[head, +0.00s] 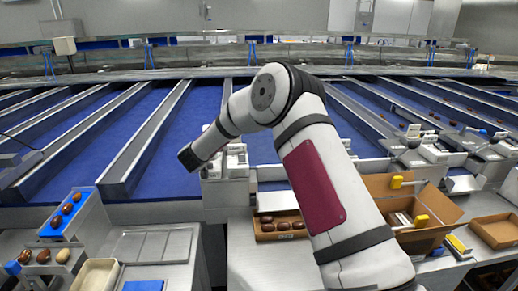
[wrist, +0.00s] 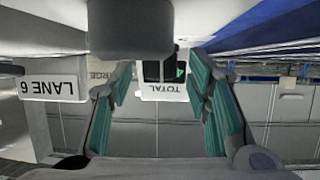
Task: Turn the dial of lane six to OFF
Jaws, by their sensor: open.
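In the wrist view, which looks upside down, a white LANE 6 label (wrist: 53,88) is at the left. My gripper (wrist: 160,76) is open, its teal-padded fingers apart and nothing gripped between them. Beyond the gap is a white plate marked TOTAL (wrist: 164,92) with a dark display (wrist: 163,70) showing a bit of green. I cannot make out the lane six dial or its setting. In the head view my arm reaches over a pale lane-end unit (head: 226,180); the fingers cannot be made out there.
Blue lanes (head: 100,133) with metal dividers run behind. A tray of dates (head: 258,236) sits below the unit. An open cardboard box (head: 440,207) is to the right, a cream bin (head: 93,276) at lower left. A bare steel counter (head: 255,266) lies in front.

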